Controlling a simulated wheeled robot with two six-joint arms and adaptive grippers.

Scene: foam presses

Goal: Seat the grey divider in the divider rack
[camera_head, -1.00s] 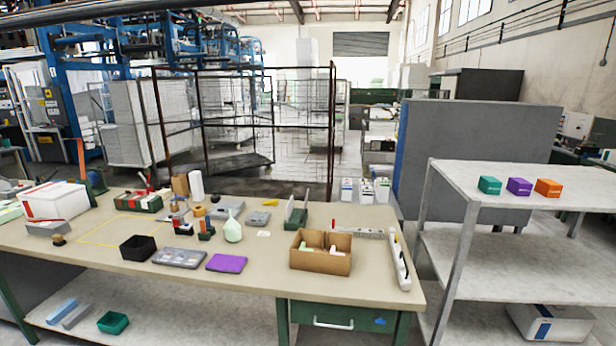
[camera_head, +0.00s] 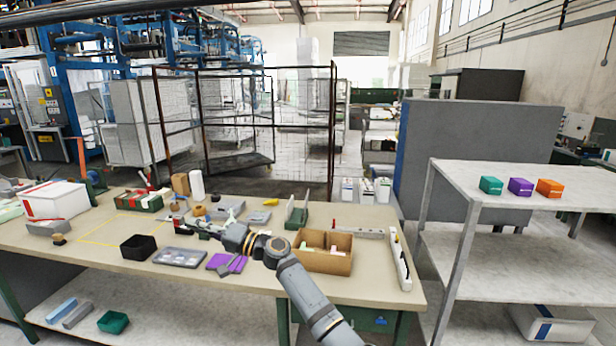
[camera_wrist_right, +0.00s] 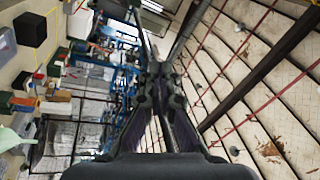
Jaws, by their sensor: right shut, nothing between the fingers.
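A green rack (camera_head: 297,224) stands on the far side of the bench, right of the middle, in the head view. Two thin pale grey upright plates show at it, one at its left (camera_head: 289,208) and one at its right (camera_head: 305,202). I cannot tell whether either is the grey divider or a wall of the rack. My right gripper (camera_head: 182,224) is over the bench, well left of the rack, among small items. It is shut and empty; its dark fingers fill the middle of the right wrist view (camera_wrist_right: 158,78). My left gripper is not in view.
A cardboard box (camera_head: 325,261) stands in front of the rack, and a white power strip (camera_head: 399,262) lies along the right edge. A black bin (camera_head: 138,250), a grey tray (camera_head: 180,259) and a purple pad (camera_head: 236,263) line the front. A shelf unit (camera_head: 490,238) stands at the right.

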